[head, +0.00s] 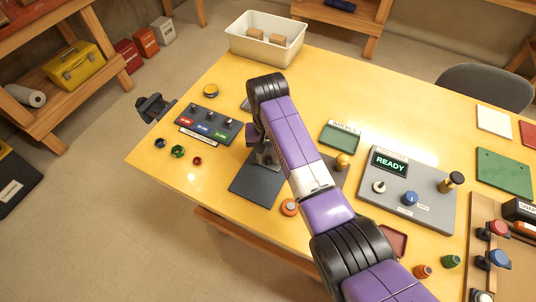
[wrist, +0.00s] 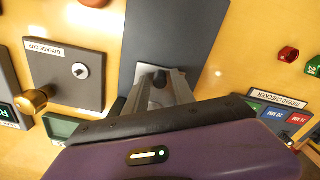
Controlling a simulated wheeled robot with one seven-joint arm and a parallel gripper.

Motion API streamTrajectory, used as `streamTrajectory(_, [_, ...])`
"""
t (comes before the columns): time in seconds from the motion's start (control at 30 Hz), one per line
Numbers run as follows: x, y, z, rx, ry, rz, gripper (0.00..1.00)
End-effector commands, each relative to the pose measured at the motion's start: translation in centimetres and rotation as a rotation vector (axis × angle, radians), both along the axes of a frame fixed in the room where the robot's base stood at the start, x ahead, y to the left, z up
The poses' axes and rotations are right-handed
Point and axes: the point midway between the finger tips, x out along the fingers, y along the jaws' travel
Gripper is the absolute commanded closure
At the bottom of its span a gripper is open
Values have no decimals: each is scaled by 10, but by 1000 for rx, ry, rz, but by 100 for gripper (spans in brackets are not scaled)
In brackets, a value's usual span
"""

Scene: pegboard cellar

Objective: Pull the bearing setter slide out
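A flat dark grey slab (head: 254,188), which I take to be the bearing setter, lies on the yellow table below my gripper. It also shows in the wrist view as a long dark plate (wrist: 176,35); I read no label on it. My gripper (head: 266,156) points down at the slab's far end, partly hidden by my arm. In the wrist view my gripper's fingers (wrist: 160,78) stand apart on either side of a small dark knob. Whether they touch the knob, I cannot tell. How far the slide is out is not clear.
A thread checker panel (head: 209,124) stands left of my gripper. Several loose nuts lie front left.

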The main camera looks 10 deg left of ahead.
Motion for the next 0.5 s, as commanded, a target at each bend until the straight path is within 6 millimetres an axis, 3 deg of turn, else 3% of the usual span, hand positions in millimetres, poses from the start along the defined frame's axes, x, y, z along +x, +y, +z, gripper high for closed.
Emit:
streamTrajectory(0.03, [0, 0, 0, 0, 0, 0, 82])
streamTrajectory(0.13, [0, 0, 0, 0, 0, 0, 100])
streamTrajectory(0.5, [0, 0, 1, 0, 0, 0, 100])
